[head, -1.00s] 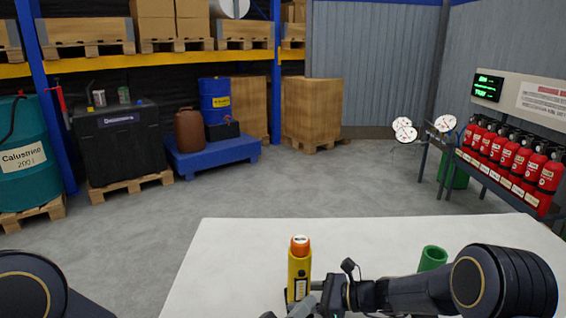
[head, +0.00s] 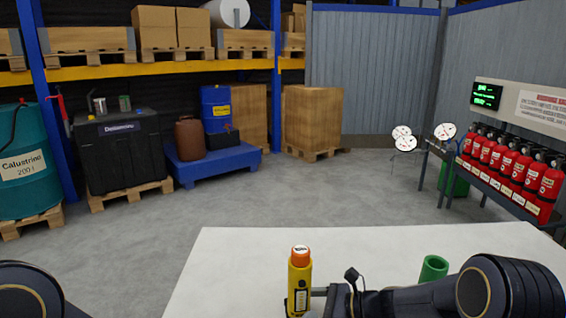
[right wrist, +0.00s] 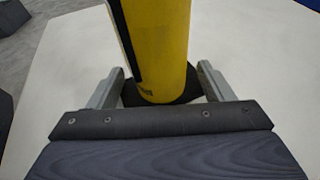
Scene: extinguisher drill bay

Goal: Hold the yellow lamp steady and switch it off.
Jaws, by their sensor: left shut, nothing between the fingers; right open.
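The yellow lamp (head: 299,285) with an orange cap stands upright on the white table (head: 220,265). My right arm comes in from the right, and its gripper (head: 316,293) is at the lamp's right side, its fingertips partly hidden by the lamp. In the right wrist view the lamp (right wrist: 160,45) stands between the fingers of the open right gripper (right wrist: 160,85), with visible gaps at both sides near its dark foot. The lamp's upper end is out of that view. Of my left arm only a dark rounded link shows at the lower left; its fingers are not visible.
A green cylinder (head: 433,268) stands on the table behind my right forearm. The table left of the lamp is clear. Beyond are open floor, a rack of red extinguishers (head: 505,165) at right, and a black bin (head: 119,150) and teal drum (head: 24,165) at left.

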